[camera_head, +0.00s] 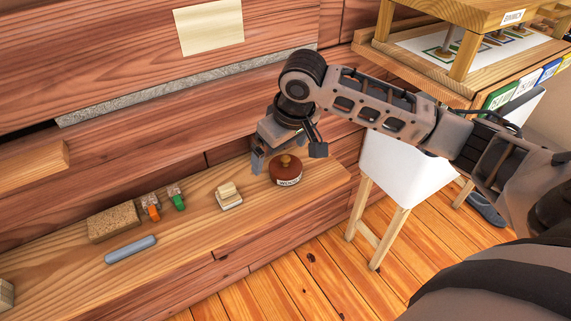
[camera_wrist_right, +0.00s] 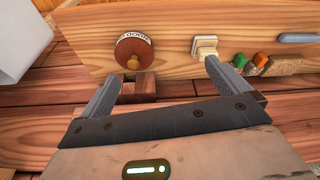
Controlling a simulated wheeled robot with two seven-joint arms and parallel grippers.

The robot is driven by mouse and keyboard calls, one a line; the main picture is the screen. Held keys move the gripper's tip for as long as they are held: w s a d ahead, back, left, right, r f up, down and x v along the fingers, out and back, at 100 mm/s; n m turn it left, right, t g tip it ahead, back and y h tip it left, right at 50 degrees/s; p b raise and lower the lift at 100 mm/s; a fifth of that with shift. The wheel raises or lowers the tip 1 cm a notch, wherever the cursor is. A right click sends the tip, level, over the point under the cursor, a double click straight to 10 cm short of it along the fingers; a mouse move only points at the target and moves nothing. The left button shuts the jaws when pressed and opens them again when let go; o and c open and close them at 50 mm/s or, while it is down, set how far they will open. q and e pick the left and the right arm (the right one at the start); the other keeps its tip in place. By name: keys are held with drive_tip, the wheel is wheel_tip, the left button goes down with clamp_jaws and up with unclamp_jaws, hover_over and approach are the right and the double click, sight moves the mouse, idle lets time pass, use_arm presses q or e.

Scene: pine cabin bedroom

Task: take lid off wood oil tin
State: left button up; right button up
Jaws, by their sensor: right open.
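The wood oil tin (camera_head: 286,178) is a low, round, reddish-brown tin with a pale label. It stands upright on a pine shelf, with its brown lid and round knob (camera_head: 286,160) on top. My right gripper (camera_head: 287,152) is open and empty, pointing down close above and behind the tin. In the right wrist view the tin (camera_wrist_right: 133,45) lies beyond the fingertips, with the knob (camera_wrist_right: 133,63) nearer the left finger than the middle of the gap (camera_wrist_right: 163,72). No contact shows. My left gripper is out of view.
On the shelf (camera_head: 190,245), left of the tin, are a pale block on a white base (camera_head: 229,198), green (camera_head: 177,198) and orange (camera_head: 151,208) items, a tan block (camera_head: 115,221) and a grey-blue bar (camera_head: 130,250). The plank wall is close behind.

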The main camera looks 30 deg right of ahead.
drive_tip(key=w+d+r+m, duration=0.2)
drive_tip(key=d+r, duration=0.3)
drive_tip(key=d, duration=0.1)
hover_over(287, 159)
drive_tip(key=s, duration=0.1)
drive_tip(key=shift+h, duration=0.3)
drive_tip(key=f, duration=1)
drive_tip(key=shift+d, duration=0.2)
drive_tip(key=shift+s+a+x, duration=0.1)
drive_tip(key=shift+s+x, duration=0.05)
drive_tip(key=shift+x, duration=1.2)
drive_tip(key=shift+s+a+x, duration=0.1)
drive_tip(key=shift+x, duration=1.3)
drive_tip(key=shift+c, duration=0.3)
drive_tip(key=c, duration=1)
